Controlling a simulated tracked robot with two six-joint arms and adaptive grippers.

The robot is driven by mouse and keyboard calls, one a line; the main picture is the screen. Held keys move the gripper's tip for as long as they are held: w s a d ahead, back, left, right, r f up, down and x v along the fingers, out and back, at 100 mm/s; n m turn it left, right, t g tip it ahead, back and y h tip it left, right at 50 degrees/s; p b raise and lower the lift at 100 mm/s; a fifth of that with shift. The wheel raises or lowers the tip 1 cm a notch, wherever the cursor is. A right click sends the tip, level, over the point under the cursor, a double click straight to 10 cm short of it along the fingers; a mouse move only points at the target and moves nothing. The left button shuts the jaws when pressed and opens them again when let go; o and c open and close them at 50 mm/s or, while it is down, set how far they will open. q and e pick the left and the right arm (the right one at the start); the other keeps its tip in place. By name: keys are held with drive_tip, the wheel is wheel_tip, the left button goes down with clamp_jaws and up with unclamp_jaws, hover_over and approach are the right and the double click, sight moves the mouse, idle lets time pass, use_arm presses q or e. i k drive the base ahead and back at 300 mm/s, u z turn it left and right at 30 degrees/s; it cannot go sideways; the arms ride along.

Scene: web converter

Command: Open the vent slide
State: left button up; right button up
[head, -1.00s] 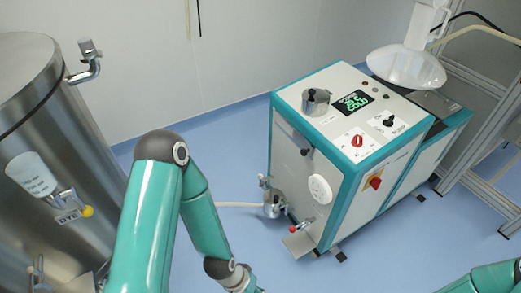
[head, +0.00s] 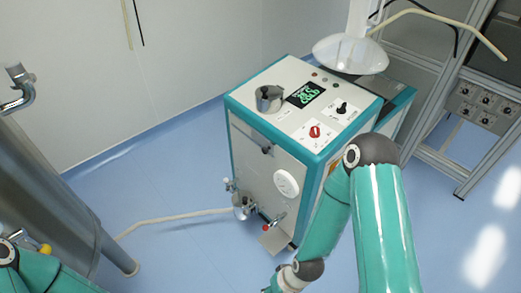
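The teal and white cabinet (head: 262,170) stands on the floor in the middle of the head view. Its front face carries a small dark fitting (head: 267,149) near the upper edge and a round white disc (head: 286,183) lower down. I cannot tell which part is the vent slide, or whether it is open. My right arm crosses in front of the cabinet's right side. Its wrist reaches the bottom edge and its gripper is out of frame. Only a piece of my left arm shows at the lower left, and its gripper is out of view.
A metal tap fitting (head: 243,203) with a pale hose (head: 180,217) sits low at the cabinet. A steel tank (head: 45,190) stands at the left. A grey frame with a control panel (head: 484,107) is at the right.

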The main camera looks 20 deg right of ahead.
sight(268, 147)
drive_tip(key=u, duration=0.1)
drive_tip(key=i, duration=1)
drive_tip(key=z, duration=0.05)
